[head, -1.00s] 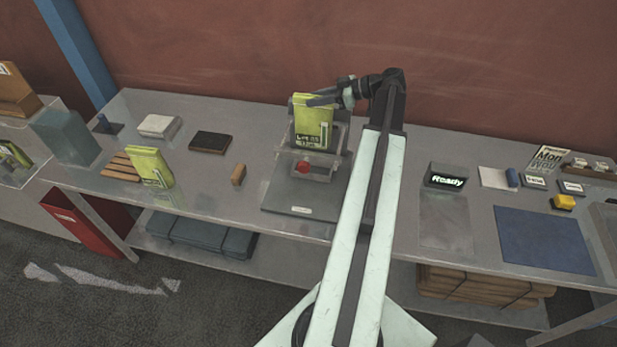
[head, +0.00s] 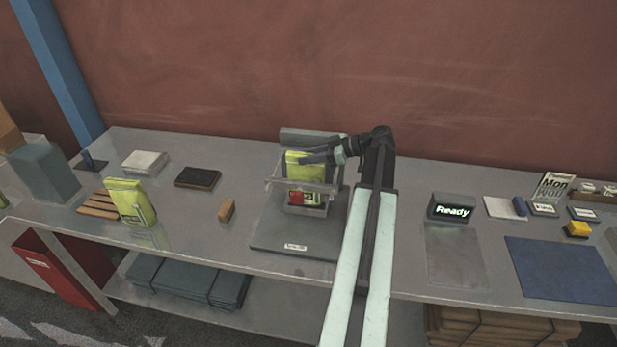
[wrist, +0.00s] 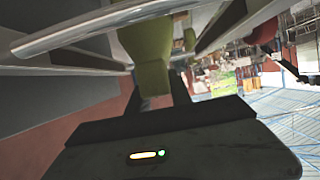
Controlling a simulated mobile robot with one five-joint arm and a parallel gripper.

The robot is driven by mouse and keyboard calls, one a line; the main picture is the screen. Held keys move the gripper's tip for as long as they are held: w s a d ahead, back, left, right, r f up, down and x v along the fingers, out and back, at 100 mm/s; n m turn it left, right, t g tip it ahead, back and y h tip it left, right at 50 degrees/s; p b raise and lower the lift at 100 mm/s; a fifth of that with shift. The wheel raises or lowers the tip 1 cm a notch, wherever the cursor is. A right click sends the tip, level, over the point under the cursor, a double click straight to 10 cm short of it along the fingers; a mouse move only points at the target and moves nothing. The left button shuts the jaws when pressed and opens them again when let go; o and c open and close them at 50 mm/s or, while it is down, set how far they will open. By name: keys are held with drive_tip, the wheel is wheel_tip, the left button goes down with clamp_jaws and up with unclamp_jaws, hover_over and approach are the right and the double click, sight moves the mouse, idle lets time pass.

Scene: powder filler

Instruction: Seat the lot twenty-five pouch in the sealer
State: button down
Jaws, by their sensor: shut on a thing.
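A yellow-green pouch (head: 303,162) stands upright within the frame of the grey sealer (head: 285,240), behind its clear front bar. My gripper (head: 318,157) is shut on the pouch's upper part, reaching in from the right. The pouch's lower part is partly hidden by the sealer's front and a red part, so I cannot tell whether its bottom touches the seat. Its lot number is not readable. In the wrist view the pouch (wrist: 150,50) shows between my fingers, with a pale bar crossing near it.
A second yellow-green pouch (head: 130,203) stands at left by a wooden slatted rack (head: 97,206). A small wooden block (head: 227,210) lies left of the sealer. A display (head: 452,208) reading "Ready" and a blue mat (head: 560,268) are at right. A red bin (head: 50,268) stands below.

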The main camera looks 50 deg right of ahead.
sight(309, 166)
wheel_tip(309, 166, down, 4)
drive_tip(key=b, duration=0.4)
drive_tip(key=shift+r, duration=0.3)
drive_tip(key=shift+f, duration=0.25)
drive_tip(key=c, duration=1.2)
unclamp_jaws()
drive_tip(key=shift+r, duration=0.1)
drive_tip(key=shift+o, duration=0.2)
